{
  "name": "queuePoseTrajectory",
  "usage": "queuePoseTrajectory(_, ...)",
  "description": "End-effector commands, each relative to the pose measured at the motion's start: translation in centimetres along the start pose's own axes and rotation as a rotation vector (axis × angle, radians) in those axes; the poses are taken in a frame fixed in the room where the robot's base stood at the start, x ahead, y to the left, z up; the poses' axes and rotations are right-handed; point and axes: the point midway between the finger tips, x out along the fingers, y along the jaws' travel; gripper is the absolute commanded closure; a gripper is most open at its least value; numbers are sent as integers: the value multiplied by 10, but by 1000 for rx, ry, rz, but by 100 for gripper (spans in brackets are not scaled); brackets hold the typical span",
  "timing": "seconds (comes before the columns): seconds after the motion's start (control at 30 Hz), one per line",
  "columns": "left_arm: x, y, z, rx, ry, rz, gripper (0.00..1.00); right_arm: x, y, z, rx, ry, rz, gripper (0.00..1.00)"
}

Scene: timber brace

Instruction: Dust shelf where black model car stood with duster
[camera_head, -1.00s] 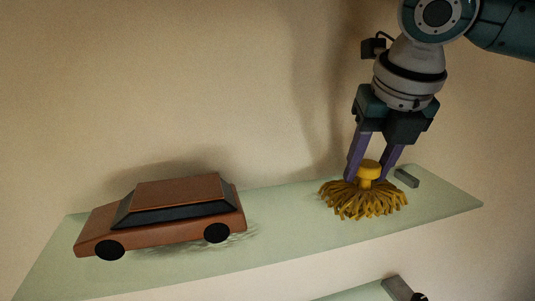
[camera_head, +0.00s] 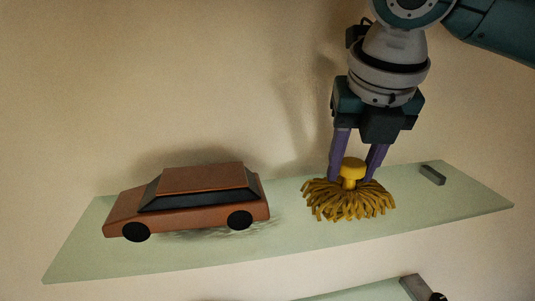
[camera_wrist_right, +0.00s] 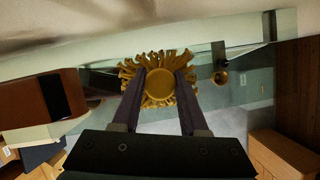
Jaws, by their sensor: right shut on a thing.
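My right gripper (camera_head: 357,172) is shut on the yellow knob of a duster (camera_head: 349,197) with a mustard fringe. The fringe is down at the pale green shelf (camera_head: 300,232), right of the middle. In the right wrist view the duster (camera_wrist_right: 158,86) sits between the two fingers. A copper-brown model car (camera_head: 190,195) with dark windows and black wheels stands on the shelf to the left, apart from the duster. Pale streaky marks show on the shelf beside and under the car. I see no black model car. My left gripper is out of view.
A small grey block (camera_head: 432,175) lies on the shelf right of the duster, near the wall. A lower shelf (camera_head: 360,293) shows at the bottom edge, with a grey piece (camera_head: 416,287) on it. Shelf right of the duster is mostly clear.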

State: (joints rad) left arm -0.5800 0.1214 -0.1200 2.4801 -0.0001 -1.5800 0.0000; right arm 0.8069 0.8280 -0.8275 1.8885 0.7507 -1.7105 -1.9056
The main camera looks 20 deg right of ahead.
Motion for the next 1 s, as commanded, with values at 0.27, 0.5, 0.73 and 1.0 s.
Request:
queuePoseTrajectory(0.27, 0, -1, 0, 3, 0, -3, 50, -2, 15, -4, -1, 3, 0, 100)
queuePoseTrajectory(0.5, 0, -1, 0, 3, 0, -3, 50, 1, 8, 2, 0, 1, -2, 100)
queuePoseTrajectory(0.73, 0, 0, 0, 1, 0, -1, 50, 2, -14, 7, 0, 0, -4, 100)
queuePoseTrajectory(1.0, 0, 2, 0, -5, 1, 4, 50, 3, -24, 10, 0, 1, -1, 100)
